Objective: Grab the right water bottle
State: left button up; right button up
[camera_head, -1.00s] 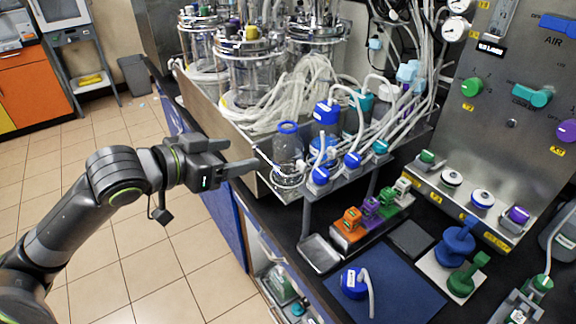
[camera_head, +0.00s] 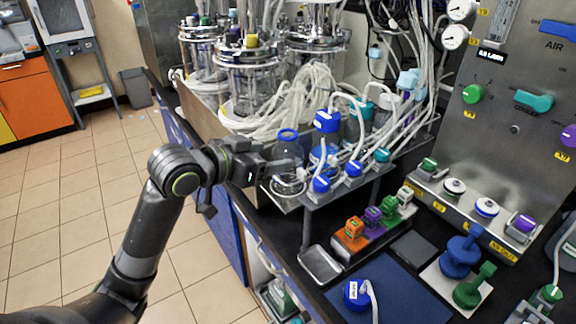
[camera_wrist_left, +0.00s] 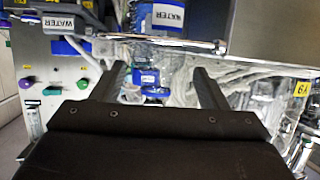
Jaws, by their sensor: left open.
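A clear bottle with a blue neck ring (camera_head: 288,135) stands at the left end of the metal rack in the head view. A bottle with a blue cap and white tubing (camera_head: 327,121) stands just right of it. My left gripper (camera_head: 288,164) is open, level with the lower body of the ringed bottle and partly in front of it. In the left wrist view, a bottle labelled WATER (camera_wrist_left: 162,16) lies ahead between the two spread fingers. A second WATER label (camera_wrist_left: 58,20) shows to its left. Contact cannot be told. My right gripper is out of view.
The metal rack carries blue and teal caps with white tubes. A metal tray (camera_head: 321,265), coloured blocks (camera_head: 352,234) and a blue mat (camera_head: 400,285) lie on the bench. Glass vessels (camera_head: 247,85) stand behind, and a control panel (camera_head: 510,130) is at the right.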

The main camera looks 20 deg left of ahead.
aim_at(288, 156)
pick_arm(q)
jog(key=shift+f+x, duration=0.15)
jog(key=shift+x, duration=1.5)
jog(key=shift+f+x, duration=0.1)
jog(key=shift+x, duration=1.55)
jog(key=shift+s, duration=0.15)
jog(key=c, duration=0.8)
